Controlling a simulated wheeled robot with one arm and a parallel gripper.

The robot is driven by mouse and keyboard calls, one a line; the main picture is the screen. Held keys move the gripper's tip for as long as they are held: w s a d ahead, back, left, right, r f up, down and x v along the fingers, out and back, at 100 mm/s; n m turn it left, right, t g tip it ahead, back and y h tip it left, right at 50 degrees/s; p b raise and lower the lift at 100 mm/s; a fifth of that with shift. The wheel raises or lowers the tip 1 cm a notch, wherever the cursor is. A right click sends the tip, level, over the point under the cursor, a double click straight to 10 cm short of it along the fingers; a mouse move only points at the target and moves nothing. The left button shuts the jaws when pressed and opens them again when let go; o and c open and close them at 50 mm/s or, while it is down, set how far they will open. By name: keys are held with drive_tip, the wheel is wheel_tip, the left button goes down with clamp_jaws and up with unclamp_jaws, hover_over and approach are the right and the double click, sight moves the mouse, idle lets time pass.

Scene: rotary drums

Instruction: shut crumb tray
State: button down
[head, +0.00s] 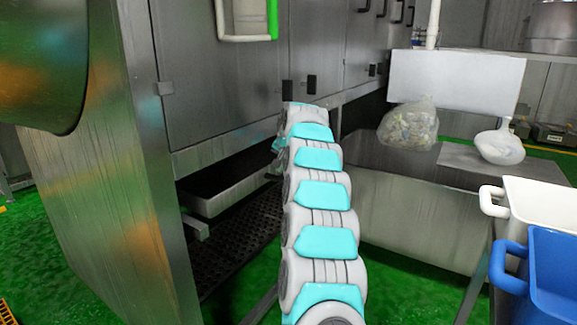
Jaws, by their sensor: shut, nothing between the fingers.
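The crumb tray (232,194) is a long, shallow grey metal tray low at the front of the steel drum machine. Its front wall and rim show, with a dark inside behind them, so it stands at least partly out from under the machine's front panel. Its right end is hidden behind my white and teal arm. My arm rises through the middle of the view, and its far end bends down near the tray's right end. My gripper is hidden behind the arm links, so I cannot see its fingers or whether it touches the tray.
The steel machine (225,90) fills the left and back, with a side panel (105,190) near left. A dark perforated plate (235,245) lies below the tray. A steel table (410,210) with bags (408,125) stands right, near a blue bin (552,285) and a white bin (545,208).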

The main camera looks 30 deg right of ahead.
drive_tip(key=shift+w+a+r, duration=0.15)
drive_tip(key=shift+w+a, duration=0.1)
drive_tip(key=shift+w, duration=0.1)
drive_tip(key=shift+r, duration=0.1)
drive_tip(key=d+p+v, duration=0.1)
drive_tip(key=v, duration=0.9)
drive_tip(key=s+a+f+n+g+y, duration=0.1)
drive_tip(key=s+a+f+n+g, duration=0.15)
drive_tip(key=s+a, duration=0.95)
drive_tip(key=s+a+f+n+g+y, duration=0.1)
drive_tip(key=s+a+f+n+g, duration=0.2)
drive_tip(key=s+a, duration=0.8)
drive_tip(key=s+a+f+n+g, duration=0.1)
drive_tip(key=s+f, duration=0.3)
drive_tip(key=s, duration=0.7)
drive_tip(key=s+a+f+n+g, duration=0.1)
drive_tip(key=s+f, duration=0.3)
drive_tip(key=s, duration=0.7)
drive_tip(key=s+a+f+n+g+h, duration=0.1)
drive_tip(key=s+a+f+n, duration=0.1)
drive_tip(key=s, duration=0.9)
wheel_tip(320, 180, down, 3)
drive_tip(key=shift+s+a+r+n+g, duration=0.2)
drive_tip(key=shift+a+n+g, duration=0.2)
drive_tip(key=shift+n, duration=0.15)
